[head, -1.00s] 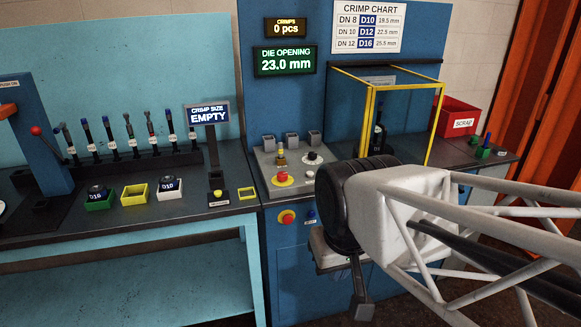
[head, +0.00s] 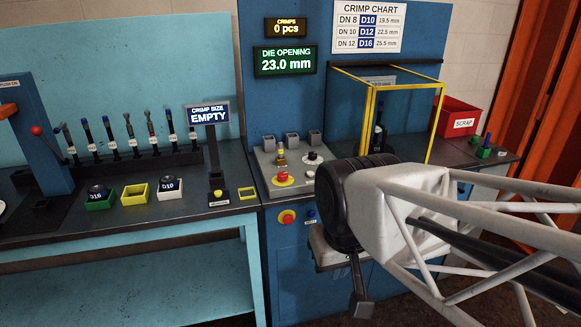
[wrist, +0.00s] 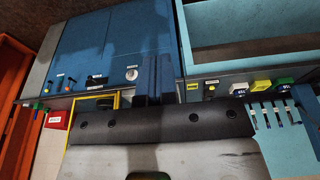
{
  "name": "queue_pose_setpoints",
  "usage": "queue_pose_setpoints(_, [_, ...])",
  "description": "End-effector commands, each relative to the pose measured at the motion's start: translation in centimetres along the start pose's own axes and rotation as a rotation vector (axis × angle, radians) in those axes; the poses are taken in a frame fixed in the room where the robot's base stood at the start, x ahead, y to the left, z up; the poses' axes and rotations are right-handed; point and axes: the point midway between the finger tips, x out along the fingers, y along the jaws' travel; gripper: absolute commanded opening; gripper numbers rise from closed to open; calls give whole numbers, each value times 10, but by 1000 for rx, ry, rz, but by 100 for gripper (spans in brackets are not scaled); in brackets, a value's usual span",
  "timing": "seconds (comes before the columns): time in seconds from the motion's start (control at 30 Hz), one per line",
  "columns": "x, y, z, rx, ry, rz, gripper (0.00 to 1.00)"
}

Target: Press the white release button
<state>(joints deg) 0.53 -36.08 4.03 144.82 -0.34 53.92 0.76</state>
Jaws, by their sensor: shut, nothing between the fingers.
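A small white button (head: 310,174) sits on the grey sloped control panel (head: 268,188), right of a red mushroom button on a yellow base (head: 282,177). A black knob (head: 312,157) is above it. My gripper (head: 361,308) points downward in front of the machine, right of and below the panel, apart from the white button. Its fingers are shut and empty. In the wrist view the dark fingers (wrist: 153,82) are together near the picture's middle; a round white-topped control (wrist: 131,73) shows left of them. I cannot tell if it is the same button.
A yellow-framed guard (head: 372,115) stands behind my arm. A red scrap bin (head: 458,117) is at the right. A red button on yellow (head: 286,217) is on the blue front. At the left, a bench holds small die trays (head: 134,195) and a display post (head: 215,165).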

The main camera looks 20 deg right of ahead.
Motion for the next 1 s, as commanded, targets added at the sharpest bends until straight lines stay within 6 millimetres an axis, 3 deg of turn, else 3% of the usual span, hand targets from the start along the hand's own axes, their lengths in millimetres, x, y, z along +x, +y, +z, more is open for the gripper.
queue_pose_setpoints(0.17, [-1,-1,-14,1,0,-17,0])
queue_pose_setpoints(0.37, [-3,-3,-45,4,1,-56,0])
queue_pose_setpoints(1.0, [6,1,-195,26,43,-224,0])
